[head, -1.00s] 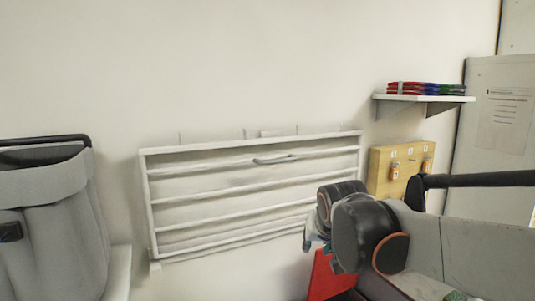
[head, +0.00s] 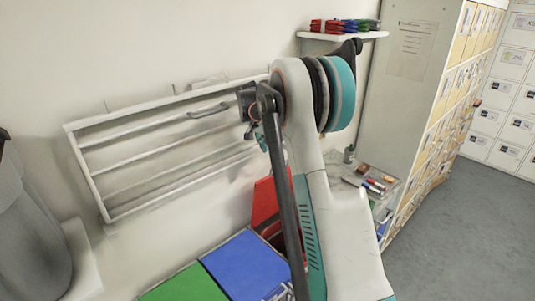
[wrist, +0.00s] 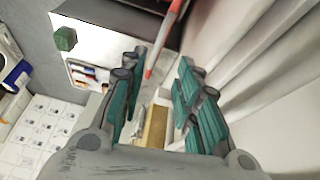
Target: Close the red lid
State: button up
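The red lid (head: 266,201) stands raised and tilted, partly hidden behind my arm in the head view. Beside it, a blue lid (head: 247,265) and a green lid (head: 187,286) lie flat. In the wrist view, a thin red strip (wrist: 164,42) runs past the fingertips and looks like the red lid edge-on. My gripper (wrist: 162,60) has its teal fingers spread apart, with nothing clearly held. In the head view my gripper (head: 256,122) is small and partly hidden, above and left of the red lid. I cannot tell whether it touches the lid.
A white wall rack (head: 150,150) is behind the bins. A shelf (head: 345,36) with red, blue and green items hangs above. A counter (head: 362,192) with small items and a tall grey cabinet (head: 398,85) stand at the right. Floor is clear at far right.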

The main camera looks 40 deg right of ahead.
jog(key=shift+m+g, duration=0.3)
jog(key=shift+m, duration=0.2)
jog(key=x, duration=0.6)
jog(key=d+x, duration=0.1)
jog(key=x, duration=0.2)
jog(key=shift+w, duration=0.2)
grip_shut()
